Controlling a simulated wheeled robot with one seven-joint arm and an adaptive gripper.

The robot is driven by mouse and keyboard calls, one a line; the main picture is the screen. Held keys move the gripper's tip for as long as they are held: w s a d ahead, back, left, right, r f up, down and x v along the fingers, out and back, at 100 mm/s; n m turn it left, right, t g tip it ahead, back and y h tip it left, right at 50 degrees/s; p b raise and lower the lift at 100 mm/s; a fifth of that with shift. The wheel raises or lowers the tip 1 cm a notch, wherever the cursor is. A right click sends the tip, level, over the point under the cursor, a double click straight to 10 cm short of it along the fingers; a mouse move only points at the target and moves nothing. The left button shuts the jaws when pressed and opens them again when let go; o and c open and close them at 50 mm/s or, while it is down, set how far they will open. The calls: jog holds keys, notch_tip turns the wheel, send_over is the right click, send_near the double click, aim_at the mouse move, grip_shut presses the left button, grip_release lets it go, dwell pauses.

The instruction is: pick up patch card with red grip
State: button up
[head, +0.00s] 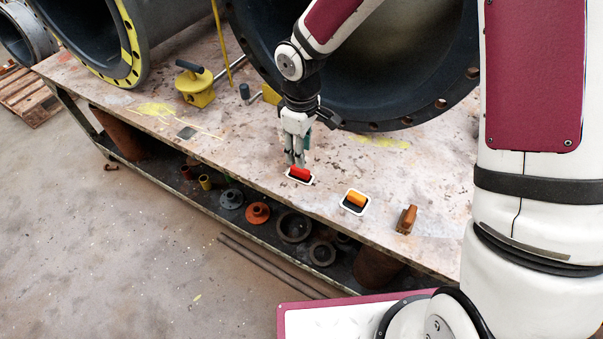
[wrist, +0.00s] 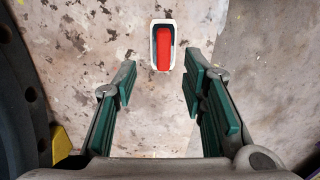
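The patch card with the red grip (head: 300,174) lies on the workbench (head: 240,150) near its front edge. It has a white rim, a dark inside and a red bar on top. In the wrist view the red-grip card (wrist: 163,46) lies ahead of the fingertips, slightly right of centre. My gripper (head: 297,160) is above the card and just behind it in the head view. In the wrist view my gripper (wrist: 158,85) is open, with green finger pads wide apart and nothing between them. The gap between fingertips and card is hard to judge.
A similar card with an orange grip (head: 355,201) lies to the right, with a brown-orange object (head: 407,219) beyond it. Large flanged pipes (head: 370,60) stand behind. A yellow block with a black handle (head: 196,84) is at the left. A lower shelf holds several rings and flanges.

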aim_at(300, 170)
jog(key=f+b, duration=0.1)
jog(key=f, duration=0.2)
jog(key=f+b, duration=0.1)
jog(key=f, duration=0.3)
jog(key=shift+s+a+f, duration=0.1)
jog(key=shift+s+f, duration=0.1)
jog(key=shift+f, duration=0.05)
grip_shut()
